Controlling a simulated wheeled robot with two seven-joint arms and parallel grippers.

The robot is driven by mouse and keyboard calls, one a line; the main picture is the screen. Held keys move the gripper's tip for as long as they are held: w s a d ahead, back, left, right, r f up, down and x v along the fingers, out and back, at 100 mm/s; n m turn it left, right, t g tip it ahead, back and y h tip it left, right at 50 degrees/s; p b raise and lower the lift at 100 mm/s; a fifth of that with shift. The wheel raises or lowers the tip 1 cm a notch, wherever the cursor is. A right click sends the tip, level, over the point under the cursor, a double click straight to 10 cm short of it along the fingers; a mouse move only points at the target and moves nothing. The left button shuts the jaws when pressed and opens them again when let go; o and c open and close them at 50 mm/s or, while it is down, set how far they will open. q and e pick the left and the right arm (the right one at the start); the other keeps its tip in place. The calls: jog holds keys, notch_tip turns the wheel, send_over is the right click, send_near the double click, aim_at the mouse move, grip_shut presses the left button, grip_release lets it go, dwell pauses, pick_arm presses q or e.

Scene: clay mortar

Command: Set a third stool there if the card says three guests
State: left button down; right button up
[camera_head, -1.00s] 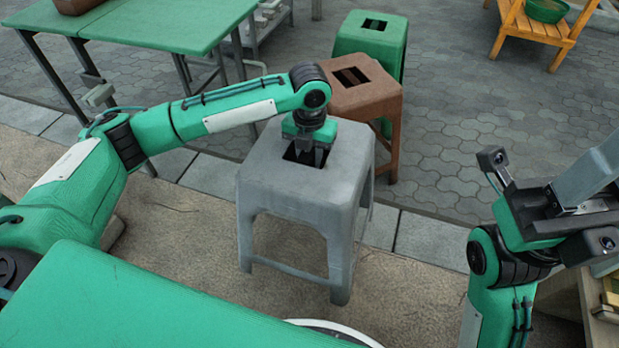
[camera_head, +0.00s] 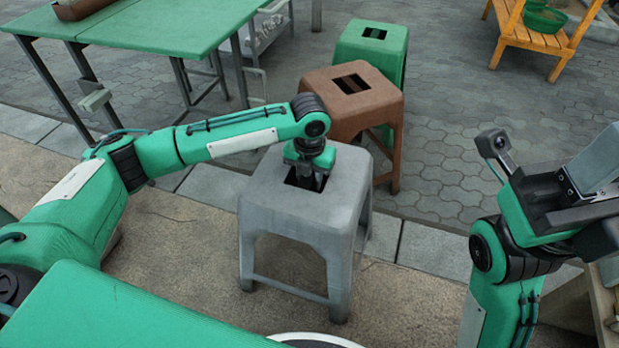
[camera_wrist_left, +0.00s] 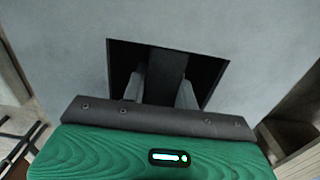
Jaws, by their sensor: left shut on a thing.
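A grey stool (camera_head: 345,205) with a square slot in its seat stands upright in the middle of the head view. My left gripper (camera_head: 312,182) is over the slot, its fingers down in it and shut on the stool's seat bar. The left wrist view shows the fingers either side of a dark bar in the slot of the grey seat (camera_wrist_left: 250,35). I cannot tell whether its feet touch the ground. A brown stool (camera_head: 372,110) and a green stool (camera_head: 385,50) stand behind it. My right gripper (camera_head: 590,195) is at the right, its fingertips unclear. No card is visible.
A green table (camera_head: 150,32) with a brown container on it stands at the back left. A wooden rack (camera_head: 530,45) with a green bowl (camera_head: 545,20) is at the back right. Paving right of the stools is clear. A stone edge strip crosses the ground.

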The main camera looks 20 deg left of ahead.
pick_arm(q)
jog(key=c, duration=1.1)
grip_release()
jog(key=shift+f, duration=0.1)
